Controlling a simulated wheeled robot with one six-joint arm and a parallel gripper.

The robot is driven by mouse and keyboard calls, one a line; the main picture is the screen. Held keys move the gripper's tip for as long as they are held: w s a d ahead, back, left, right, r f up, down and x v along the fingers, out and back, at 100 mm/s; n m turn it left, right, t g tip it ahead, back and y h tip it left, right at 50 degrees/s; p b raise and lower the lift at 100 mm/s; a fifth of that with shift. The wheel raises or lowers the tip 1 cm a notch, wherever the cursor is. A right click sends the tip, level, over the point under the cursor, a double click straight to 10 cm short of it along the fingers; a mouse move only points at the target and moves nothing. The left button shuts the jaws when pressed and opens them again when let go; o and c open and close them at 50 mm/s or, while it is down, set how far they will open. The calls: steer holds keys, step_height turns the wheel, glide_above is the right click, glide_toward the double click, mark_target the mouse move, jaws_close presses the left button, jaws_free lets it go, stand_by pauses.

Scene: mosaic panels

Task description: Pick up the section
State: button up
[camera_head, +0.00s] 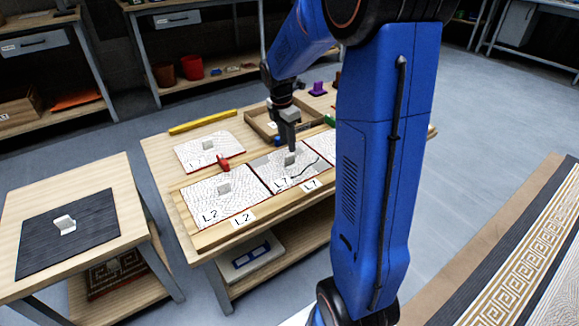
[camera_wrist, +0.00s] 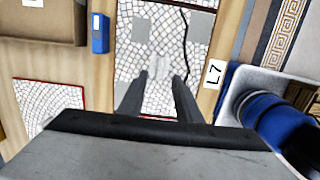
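My gripper (camera_head: 291,149) points down over the mosaic section labelled L7 (camera_head: 262,166), a pale stone panel with a dark crack-like line. In the wrist view the two fingers (camera_wrist: 158,82) are apart with a gap between them. Whether the fingers reach down beside the block is hard to tell.
Beside it lies the L2 section (camera_head: 218,208); another panel (camera_head: 200,155) lies behind, near a red clamp-like piece (camera_head: 223,163). A wooden tray (camera_head: 258,124) and yellow bar (camera_head: 203,121) are at the back. A left table holds a dark mat (camera_head: 95,215) with a white piece (camera_head: 65,224).

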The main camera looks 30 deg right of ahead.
mark_target(289, 155)
steer(key=shift+d+f, duration=0.25)
steer(key=shift+f, duration=1.6)
steer(key=shift+d+f, duration=0.2)
steer(key=shift+f, duration=1.6)
steer(key=shift+c, duration=0.3)
jaws_close()
steer(key=shift+w, duration=0.1)
